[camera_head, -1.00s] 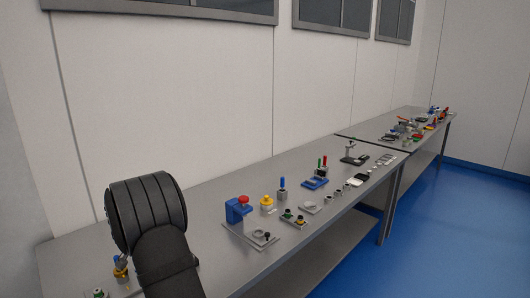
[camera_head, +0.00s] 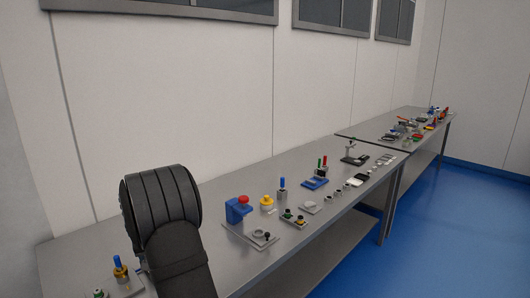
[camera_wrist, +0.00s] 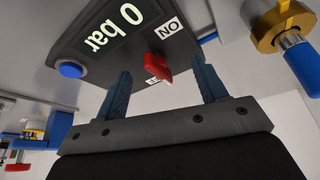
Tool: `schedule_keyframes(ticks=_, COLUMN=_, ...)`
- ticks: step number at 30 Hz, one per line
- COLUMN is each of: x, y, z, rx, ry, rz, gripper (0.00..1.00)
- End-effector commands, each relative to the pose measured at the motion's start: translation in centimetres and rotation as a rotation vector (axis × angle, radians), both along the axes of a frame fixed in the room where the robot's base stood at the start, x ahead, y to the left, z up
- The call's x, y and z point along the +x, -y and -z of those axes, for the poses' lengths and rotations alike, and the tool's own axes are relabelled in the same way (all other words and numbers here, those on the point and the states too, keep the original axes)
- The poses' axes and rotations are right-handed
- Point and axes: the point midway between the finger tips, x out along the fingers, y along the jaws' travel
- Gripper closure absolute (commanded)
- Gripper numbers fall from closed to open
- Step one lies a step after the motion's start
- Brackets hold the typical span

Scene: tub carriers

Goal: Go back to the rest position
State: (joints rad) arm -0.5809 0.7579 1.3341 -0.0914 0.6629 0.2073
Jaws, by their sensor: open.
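My gripper (camera_wrist: 160,92) shows in the wrist view with its two blue-grey fingers apart and nothing between them. Beyond the fingers is a dark panel (camera_wrist: 120,62) reading "0 bar", with a red knob (camera_wrist: 158,67) and a blue button (camera_wrist: 70,69). The knob appears between the fingers in the picture; I cannot tell how far off it is. In the head view my black arm (camera_head: 165,220) stands at the lower left, and my gripper is hidden there.
A long grey bench (camera_head: 100,245) runs to the right with a blue fixture with a red top (camera_head: 238,209), a yellow part (camera_head: 266,203) and several small parts. A blue-handled brass part (camera_head: 120,268) is left of my arm. A second bench (camera_head: 375,124) stands beyond.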

Motion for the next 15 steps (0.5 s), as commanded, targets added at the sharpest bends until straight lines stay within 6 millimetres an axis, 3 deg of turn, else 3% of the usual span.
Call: schedule_keyframes(ticks=15, x=0.08, y=0.11, z=-0.02, rx=0.000, ry=0.000, rz=-0.164, gripper=0.35)
